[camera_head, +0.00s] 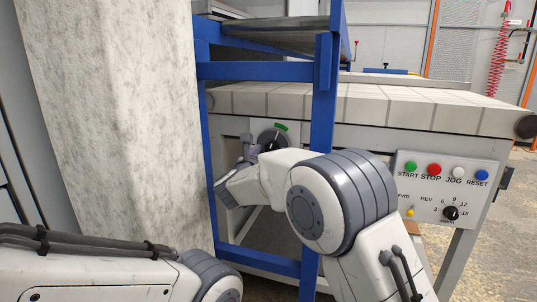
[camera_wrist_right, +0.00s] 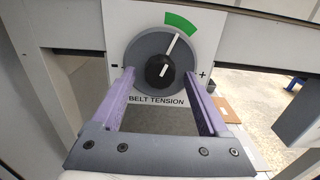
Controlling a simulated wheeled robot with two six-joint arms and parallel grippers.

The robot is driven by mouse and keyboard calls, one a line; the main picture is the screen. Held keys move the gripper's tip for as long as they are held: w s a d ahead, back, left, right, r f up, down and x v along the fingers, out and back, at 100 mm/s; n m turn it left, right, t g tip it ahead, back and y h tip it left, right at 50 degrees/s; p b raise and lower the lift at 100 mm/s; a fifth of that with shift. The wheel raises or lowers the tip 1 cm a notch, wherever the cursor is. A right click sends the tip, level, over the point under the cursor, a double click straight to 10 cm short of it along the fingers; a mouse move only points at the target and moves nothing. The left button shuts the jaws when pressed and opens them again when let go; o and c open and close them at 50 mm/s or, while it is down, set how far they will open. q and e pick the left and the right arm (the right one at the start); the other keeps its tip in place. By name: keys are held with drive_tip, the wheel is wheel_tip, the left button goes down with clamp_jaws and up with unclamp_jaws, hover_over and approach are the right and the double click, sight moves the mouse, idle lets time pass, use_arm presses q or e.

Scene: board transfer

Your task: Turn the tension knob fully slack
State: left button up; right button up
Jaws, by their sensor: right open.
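The tension knob (camera_wrist_right: 160,70) is black on a round grey dial (camera_wrist_right: 143,51), above the words BELT TENSION. Its white pointer line points up and slightly right, toward a green arc (camera_wrist_right: 180,22). A plus sign is at the dial's right and a small minus mark at its left. The knob (camera_head: 271,141) also shows in the head view, partly hidden by my right arm. My right gripper (camera_wrist_right: 160,73) is open, with one purple finger on each side of the knob in the wrist view. Neither finger visibly touches it; I cannot tell the remaining depth. My left gripper is out of view.
A blue frame post (camera_head: 323,110) stands close to my right arm. A pale column (camera_head: 110,120) fills the left. A control panel (camera_head: 430,200) with coloured buttons is at the right, below the tiled conveyor bed (camera_head: 420,108). My left arm lies low at the left.

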drive_tip(key=shift+w, duration=0.1)
clamp_jaws()
